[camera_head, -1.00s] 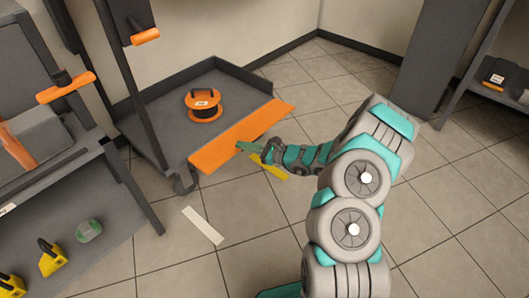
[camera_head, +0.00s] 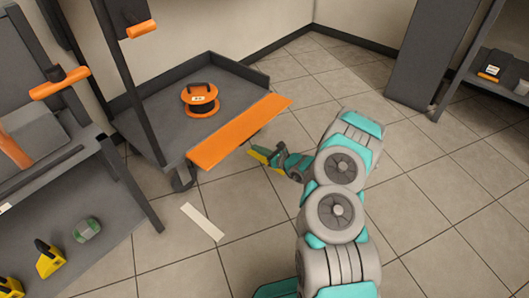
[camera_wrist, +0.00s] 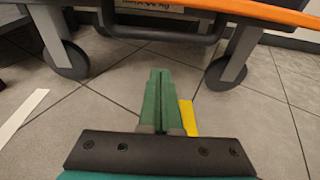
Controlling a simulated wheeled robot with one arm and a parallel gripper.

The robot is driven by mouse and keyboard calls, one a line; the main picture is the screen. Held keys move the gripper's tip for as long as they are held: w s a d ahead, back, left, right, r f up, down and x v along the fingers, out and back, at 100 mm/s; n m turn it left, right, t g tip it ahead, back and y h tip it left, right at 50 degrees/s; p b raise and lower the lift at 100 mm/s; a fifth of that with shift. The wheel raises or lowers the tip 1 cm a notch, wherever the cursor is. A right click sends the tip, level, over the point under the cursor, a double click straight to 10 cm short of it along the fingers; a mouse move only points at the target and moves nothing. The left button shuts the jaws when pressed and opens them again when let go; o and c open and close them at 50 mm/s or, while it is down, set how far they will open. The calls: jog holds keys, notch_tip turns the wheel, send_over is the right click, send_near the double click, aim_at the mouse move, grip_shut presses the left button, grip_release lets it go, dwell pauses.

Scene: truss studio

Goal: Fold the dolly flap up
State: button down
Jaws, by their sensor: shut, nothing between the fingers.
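The dolly (camera_head: 165,105) is a dark grey low platform on wheels, with raised rims at the back and far side. Its orange flap (camera_head: 240,132) runs along the near edge and lies folded out, roughly level. In the wrist view the flap's edge (camera_wrist: 240,8) crosses the top, with the dolly's dark underframe and wheels below it. My gripper (camera_head: 257,155) is low, just in front of the flap's near edge and apparently below its height. In the wrist view its green fingers (camera_wrist: 160,95) are together and empty, pointing under the dolly.
An orange cable reel (camera_head: 200,99) stands on the dolly deck. A yellow piece (camera_wrist: 188,118) shows beside my fingers. A white strip (camera_head: 202,221) lies on the floor. A grey shelf (camera_head: 75,180) with tools stands at left. The tiled floor to the right is open.

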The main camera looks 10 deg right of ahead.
aim_at(245, 130)
jog(key=shift+w+a+r+b, duration=0.15)
jog(key=shift+w+a+r, duration=0.15)
jog(key=shift+r, duration=0.2)
jog(key=shift+w+a+r+b, duration=0.1)
jog(key=shift+w+a+r, duration=0.05)
jog(key=shift+w+r, duration=0.25)
jog(key=shift+w+a+r+b, duration=0.15)
jog(key=shift+w+a+r, duration=0.1)
jog(key=shift+r, duration=0.3)
